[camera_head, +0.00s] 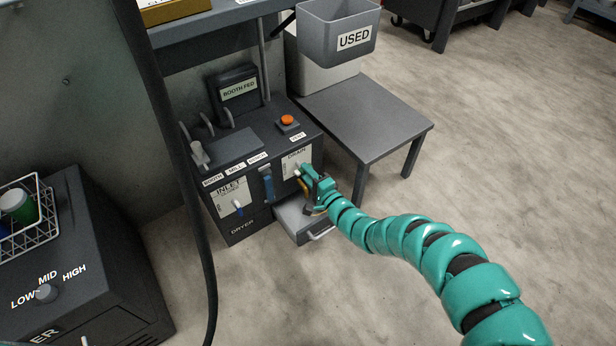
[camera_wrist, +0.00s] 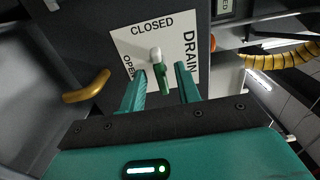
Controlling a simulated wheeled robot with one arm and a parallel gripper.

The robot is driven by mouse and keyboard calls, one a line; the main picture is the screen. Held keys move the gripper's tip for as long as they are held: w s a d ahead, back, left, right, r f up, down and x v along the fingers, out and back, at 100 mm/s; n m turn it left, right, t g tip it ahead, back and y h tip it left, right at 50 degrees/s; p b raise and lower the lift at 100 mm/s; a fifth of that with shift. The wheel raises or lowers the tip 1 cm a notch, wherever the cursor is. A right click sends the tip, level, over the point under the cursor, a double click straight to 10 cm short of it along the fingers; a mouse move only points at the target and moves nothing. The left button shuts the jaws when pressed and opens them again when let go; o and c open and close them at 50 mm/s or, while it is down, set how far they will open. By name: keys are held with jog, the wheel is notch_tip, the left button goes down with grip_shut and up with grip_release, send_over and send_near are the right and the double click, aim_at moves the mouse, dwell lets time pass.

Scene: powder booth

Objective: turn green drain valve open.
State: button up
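The green drain valve (camera_wrist: 163,78) shows in the wrist view as a short green handle with a white rounded part at its upper end. It sits in front of a white plate (camera_wrist: 135,48) marked CLOSED, OPEN and DRAIN. My gripper (camera_wrist: 160,70) has its two teal fingers apart, one on each side of the handle, with visible gaps. In the head view my gripper (camera_head: 310,182) is at the drain plate (camera_head: 290,162) on the dryer's front and hides most of the valve.
The dryer (camera_head: 238,228) has an inlet valve (camera_head: 238,207) with a blue handle left of the drain. A drawer-like tray (camera_head: 290,222) sits below my gripper. A grey table (camera_head: 385,115) and a USED bin (camera_head: 325,30) stand right and behind. The floor at right is clear.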

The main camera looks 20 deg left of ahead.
grip_shut()
jog(key=shift+n, duration=0.4)
jog(key=n+p, duration=0.6)
jog(key=n, duration=1.1)
dwell(0.8)
grip_release()
